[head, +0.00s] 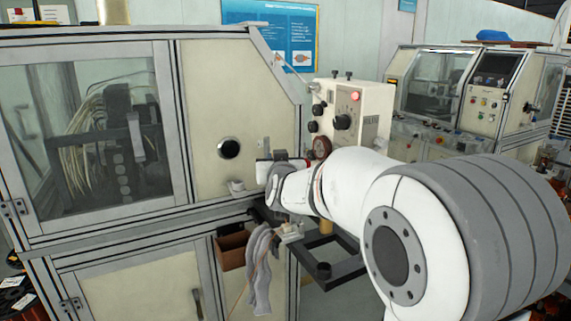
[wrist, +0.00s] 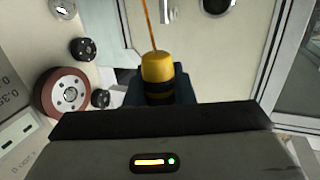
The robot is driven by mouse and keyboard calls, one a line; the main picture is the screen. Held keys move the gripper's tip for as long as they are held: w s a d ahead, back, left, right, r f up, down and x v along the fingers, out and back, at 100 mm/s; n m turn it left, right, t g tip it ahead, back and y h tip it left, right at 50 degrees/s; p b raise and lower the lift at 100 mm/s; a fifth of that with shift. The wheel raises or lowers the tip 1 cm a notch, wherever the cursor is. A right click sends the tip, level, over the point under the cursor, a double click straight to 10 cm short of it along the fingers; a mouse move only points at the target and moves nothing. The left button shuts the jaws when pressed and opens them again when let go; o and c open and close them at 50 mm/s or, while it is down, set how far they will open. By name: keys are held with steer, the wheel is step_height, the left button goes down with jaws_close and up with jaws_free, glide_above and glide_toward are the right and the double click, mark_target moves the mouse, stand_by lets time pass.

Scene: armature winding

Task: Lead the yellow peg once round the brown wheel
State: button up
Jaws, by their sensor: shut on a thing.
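The yellow peg (wrist: 158,68) has black bands and stands between the dark fingers of my gripper (wrist: 158,92), which is shut on it. An orange thread runs up from its top in the wrist view. The brown wheel (wrist: 63,92) has a pale hub with several holes and is to the left of the peg, apart from it. In the head view the wheel (head: 322,147) is on the front of the cream control box, partly hidden by my arm. My gripper (head: 270,172) is left of and lower than the wheel there; the peg cannot be made out.
The cream box (head: 362,108) carries black knobs (head: 343,122). Dark knobs (wrist: 101,98) sit close beside the wheel in the wrist view. A cream machine cabinet (head: 235,95) stands behind my gripper. A grey cloth (head: 259,270) and brown bin (head: 232,248) hang below.

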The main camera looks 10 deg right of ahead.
steer(key=w+d+b, duration=0.1)
steer(key=d+b, duration=0.2)
steer(key=d, duration=0.2)
step_height(320, 180, up, 10)
steer(key=s+f+p, duration=0.1)
steer(key=p, duration=0.9)
steer(key=w+f+b, duration=0.4)
steer(key=w+f, duration=0.1)
steer(key=shift+h, duration=0.3)
steer(key=s+f+b, duration=0.1)
steer(key=b, duration=0.1)
steer(key=s+b, duration=0.1)
steer(key=b, duration=0.1)
steer(key=s+f+b, duration=0.1)
steer(key=s+b, duration=0.1)
steer(key=shift+d+f, duration=0.2)
steer(key=shift+f, duration=0.15)
